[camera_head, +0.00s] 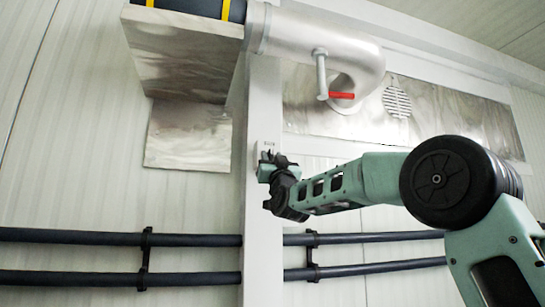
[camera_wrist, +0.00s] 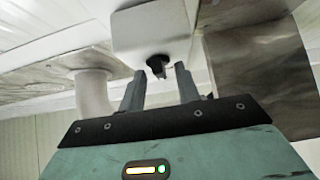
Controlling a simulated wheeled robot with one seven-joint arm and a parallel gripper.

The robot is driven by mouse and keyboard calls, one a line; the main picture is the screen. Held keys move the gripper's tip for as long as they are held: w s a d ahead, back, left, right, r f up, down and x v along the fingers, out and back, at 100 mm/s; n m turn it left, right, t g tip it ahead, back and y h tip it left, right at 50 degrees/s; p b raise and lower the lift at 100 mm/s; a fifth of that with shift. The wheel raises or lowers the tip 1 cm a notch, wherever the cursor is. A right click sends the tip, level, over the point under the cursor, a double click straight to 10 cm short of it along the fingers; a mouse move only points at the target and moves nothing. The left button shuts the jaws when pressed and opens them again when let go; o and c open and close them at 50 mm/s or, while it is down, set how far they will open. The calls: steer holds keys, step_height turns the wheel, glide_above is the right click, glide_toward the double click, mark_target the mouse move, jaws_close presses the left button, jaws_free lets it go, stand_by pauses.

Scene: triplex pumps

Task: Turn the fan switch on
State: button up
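The fan switch is a black knob (camera_wrist: 157,66) on a white box (camera_wrist: 150,30) in the wrist view. The box also shows on the white post in the head view (camera_head: 267,146), with small dark lettering on it, too small to read. My gripper (camera_wrist: 159,72) is open, its two grey fingers apart. The knob appears in the gap at the fingertips, and I cannot tell whether they touch it. In the head view my gripper (camera_head: 274,164) is right at the box and hides the knob.
A silver duct pipe (camera_head: 320,45) with a red-handled lever (camera_head: 342,96) hangs above my arm. A round vent grille (camera_head: 397,102) is on the metal panel at right. Dark horizontal pipes (camera_head: 120,238) run along the wall below. A metal sheet (camera_head: 188,135) is left of the post.

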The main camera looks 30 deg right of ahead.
jaws_close()
